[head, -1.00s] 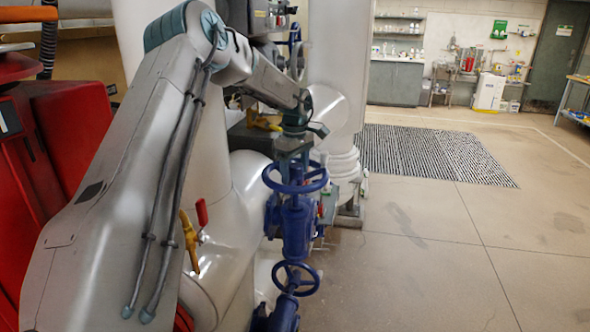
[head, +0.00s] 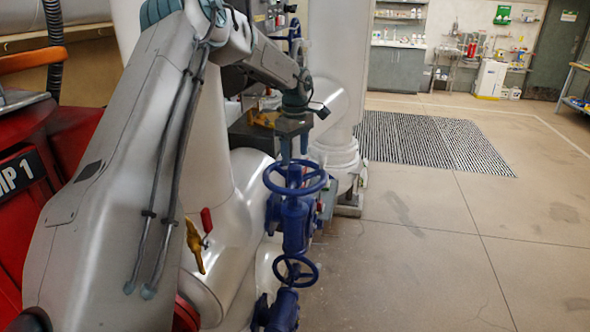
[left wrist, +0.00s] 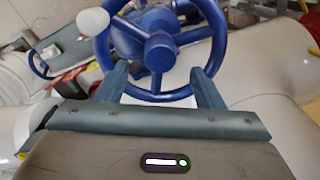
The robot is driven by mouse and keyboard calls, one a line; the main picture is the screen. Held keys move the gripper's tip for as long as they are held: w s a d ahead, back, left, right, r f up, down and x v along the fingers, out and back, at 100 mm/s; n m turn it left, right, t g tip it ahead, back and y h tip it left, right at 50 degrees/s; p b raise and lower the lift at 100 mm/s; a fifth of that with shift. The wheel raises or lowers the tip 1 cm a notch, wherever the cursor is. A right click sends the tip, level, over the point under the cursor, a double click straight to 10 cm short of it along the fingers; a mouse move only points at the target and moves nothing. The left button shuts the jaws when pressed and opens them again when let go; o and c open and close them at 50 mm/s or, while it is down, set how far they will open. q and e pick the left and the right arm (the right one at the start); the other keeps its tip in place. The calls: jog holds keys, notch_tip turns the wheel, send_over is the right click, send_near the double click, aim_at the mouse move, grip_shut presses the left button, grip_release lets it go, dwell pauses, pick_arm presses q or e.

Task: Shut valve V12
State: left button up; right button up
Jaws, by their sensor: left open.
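A large blue handwheel (head: 295,190) lies roughly level on top of a blue valve body (head: 296,222). A smaller blue handwheel (head: 296,271) sits lower on the blue pipework. No V12 tag is readable. My left gripper (head: 295,158) is open and points down, with its fingers just above or at the far part of the large wheel. In the left wrist view the large wheel's rim and spokes (left wrist: 160,48) show ahead of the left fingers (left wrist: 157,72), with nothing clearly held between them. Contact with the rim cannot be told. My right gripper is not in view.
A yellow lever (head: 195,246) and a red-handled one (head: 206,220) sit on the pale pipes left of the valve. A red machine (head: 30,185) stands at far left. Large pale pipes (head: 335,80) rise behind. The floor (head: 440,250) to the right is clear.

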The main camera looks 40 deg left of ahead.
pick_arm(q)
jog(key=n, duration=0.4)
jog(key=shift+n, duration=0.4)
jog(key=n, duration=0.2)
jog(key=shift+n, duration=1.5)
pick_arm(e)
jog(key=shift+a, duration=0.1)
